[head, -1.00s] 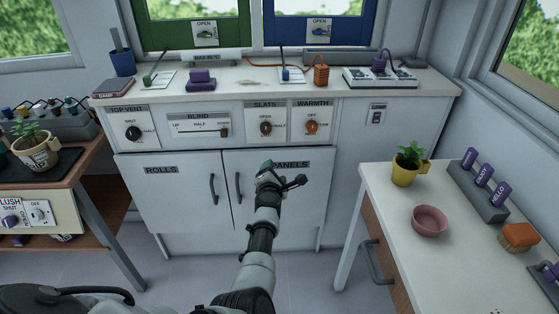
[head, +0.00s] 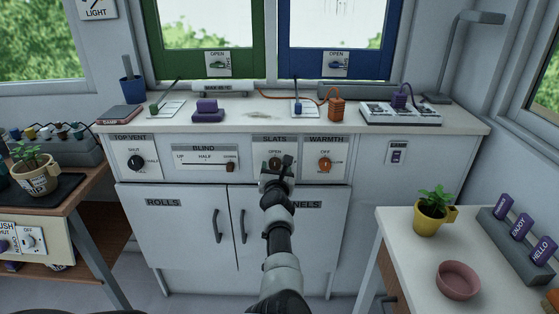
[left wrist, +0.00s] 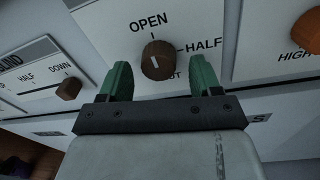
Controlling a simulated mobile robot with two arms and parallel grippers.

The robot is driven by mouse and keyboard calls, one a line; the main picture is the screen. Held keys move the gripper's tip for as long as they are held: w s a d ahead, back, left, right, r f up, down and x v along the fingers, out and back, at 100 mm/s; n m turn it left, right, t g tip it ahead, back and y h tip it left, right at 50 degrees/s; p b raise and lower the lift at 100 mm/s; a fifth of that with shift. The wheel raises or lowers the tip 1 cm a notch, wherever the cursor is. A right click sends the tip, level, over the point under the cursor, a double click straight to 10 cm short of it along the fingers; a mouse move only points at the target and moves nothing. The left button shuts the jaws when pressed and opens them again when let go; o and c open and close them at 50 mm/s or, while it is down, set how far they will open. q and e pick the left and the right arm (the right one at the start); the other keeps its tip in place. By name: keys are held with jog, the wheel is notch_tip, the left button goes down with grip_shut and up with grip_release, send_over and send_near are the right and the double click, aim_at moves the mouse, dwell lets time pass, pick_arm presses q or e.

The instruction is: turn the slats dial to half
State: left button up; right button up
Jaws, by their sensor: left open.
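The slats dial (left wrist: 158,60) is a round brown knob on a white panel in the left wrist view. OPEN is printed above it, HALF to its right, and a partly hidden word below it. A short white mark shows on its face, roughly upright in that picture. My left gripper (left wrist: 162,78) is open, with one green finger on each side of the dial's lower part; I cannot tell whether they touch it. In the head view the left gripper (head: 277,168) covers the lower part of the slats panel (head: 274,141) and most of the dial.
The warmth dial (head: 325,164), orange, is close on the right. The blind slider (head: 230,167) is on the left, with the top vent dial (head: 135,161) beyond. Cupboard doors with handles (head: 242,226) are below. A side table (head: 400,245) stands at right.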

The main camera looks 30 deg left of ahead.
pick_arm(q)
jog(key=shift+w+a, duration=0.25)
jog(key=shift+w, duration=0.15)
jog(key=shift+s, duration=0.1)
jog(key=shift+r, duration=0.1)
jog(key=c, duration=0.9)
